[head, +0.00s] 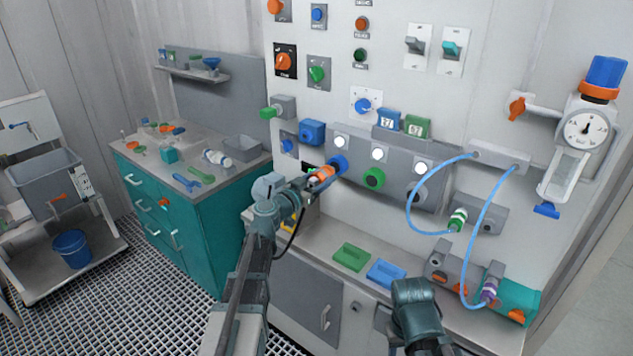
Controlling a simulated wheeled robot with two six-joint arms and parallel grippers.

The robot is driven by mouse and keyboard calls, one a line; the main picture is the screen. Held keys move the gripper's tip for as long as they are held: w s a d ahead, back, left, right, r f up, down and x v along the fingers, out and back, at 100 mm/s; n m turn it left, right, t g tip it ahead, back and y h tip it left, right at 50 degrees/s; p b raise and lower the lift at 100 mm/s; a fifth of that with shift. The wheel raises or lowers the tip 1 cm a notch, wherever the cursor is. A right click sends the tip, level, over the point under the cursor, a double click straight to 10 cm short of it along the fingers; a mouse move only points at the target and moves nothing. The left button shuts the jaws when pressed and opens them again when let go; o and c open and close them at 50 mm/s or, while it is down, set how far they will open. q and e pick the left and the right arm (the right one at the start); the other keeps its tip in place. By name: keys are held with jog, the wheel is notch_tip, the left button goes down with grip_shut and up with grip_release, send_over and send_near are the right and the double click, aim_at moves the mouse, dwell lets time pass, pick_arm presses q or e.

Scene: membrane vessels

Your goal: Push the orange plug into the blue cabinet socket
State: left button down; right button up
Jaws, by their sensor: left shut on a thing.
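The orange plug (322,176) is in front of the cabinet panel. My left gripper (312,181) is shut on it, coming from the lower left. The round blue socket (340,163) is just to the right of the plug, at the left end of a row of round sockets. The plug's front end meets the socket's outline in the head view; I cannot tell how deep it sits, or whether it touches. The gripper partly hides the plug. My right arm shows at the lower right, below the shelf, but its fingers do not show.
A green socket (374,179) is right of the blue one. A green tray (351,257) and a blue tray (386,273) lie on the shelf below. Blue hoses (412,205) loop at the right. A teal workbench (222,235) stands left of my left arm.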

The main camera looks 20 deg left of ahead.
pick_arm(q)
jog(key=shift+x, duration=1.15)
jog(key=shift+w+d, duration=0.2)
jog(key=shift+w, duration=0.35)
dwell(1.2)
jog(key=shift+c, duration=0.3)
grip_release()
jog(key=v, duration=1.3)
jog(key=shift+s+a, duration=0.1)
jog(key=shift+s, duration=0.25)
